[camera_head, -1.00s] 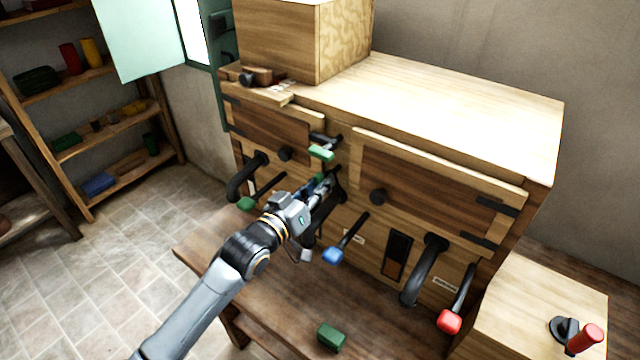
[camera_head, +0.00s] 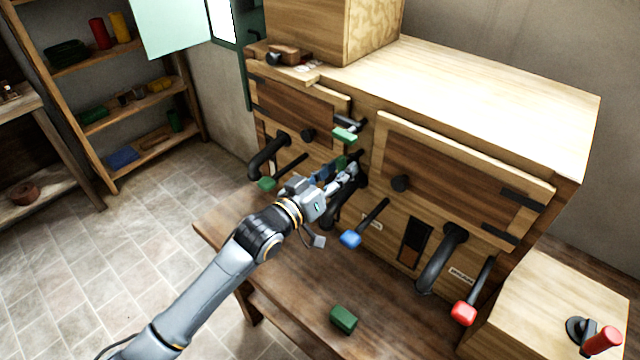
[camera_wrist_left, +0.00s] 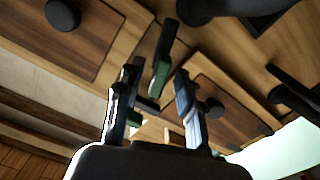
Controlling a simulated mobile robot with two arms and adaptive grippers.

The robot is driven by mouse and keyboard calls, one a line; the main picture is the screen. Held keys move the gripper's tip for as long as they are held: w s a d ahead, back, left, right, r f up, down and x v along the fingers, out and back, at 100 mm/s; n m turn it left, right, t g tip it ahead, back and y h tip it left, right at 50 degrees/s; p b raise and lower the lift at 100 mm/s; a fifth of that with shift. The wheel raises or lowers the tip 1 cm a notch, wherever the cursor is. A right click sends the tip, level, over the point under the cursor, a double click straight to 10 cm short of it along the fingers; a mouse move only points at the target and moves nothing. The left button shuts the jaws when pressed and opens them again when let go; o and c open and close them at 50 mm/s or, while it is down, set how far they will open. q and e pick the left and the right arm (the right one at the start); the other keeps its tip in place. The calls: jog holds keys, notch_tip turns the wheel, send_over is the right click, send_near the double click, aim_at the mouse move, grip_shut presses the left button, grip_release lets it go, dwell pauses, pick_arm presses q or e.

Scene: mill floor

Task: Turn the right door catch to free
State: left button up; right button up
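The wooden cabinet has a left door (camera_head: 290,112) and a right door (camera_head: 455,185), each with a black knob. Between them is an upper catch with a green grip (camera_head: 345,134), and a second green-gripped catch (camera_head: 341,162) lies lower, partly hidden by my left gripper (camera_head: 350,172). I cannot tell for sure which catch belongs to the right door. In the left wrist view, my left gripper (camera_wrist_left: 155,98) has its fingers apart, with a green-gripped catch (camera_wrist_left: 160,75) in the gap near the fingertips; contact is unclear. Another green grip (camera_wrist_left: 134,118) shows by one finger. My right gripper is out of view.
Below the doors are black curved handles (camera_head: 440,262), a blue-tipped lever (camera_head: 351,239) and a red-tipped lever (camera_head: 464,313). A green block (camera_head: 343,320) lies on the wooden bench (camera_head: 290,285). A side box (camera_head: 560,290) with a red handle stands at right.

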pick_arm(q)
jog(key=v, duration=1)
jog(key=shift+s+a, duration=0.2)
jog(key=shift+s, duration=0.05)
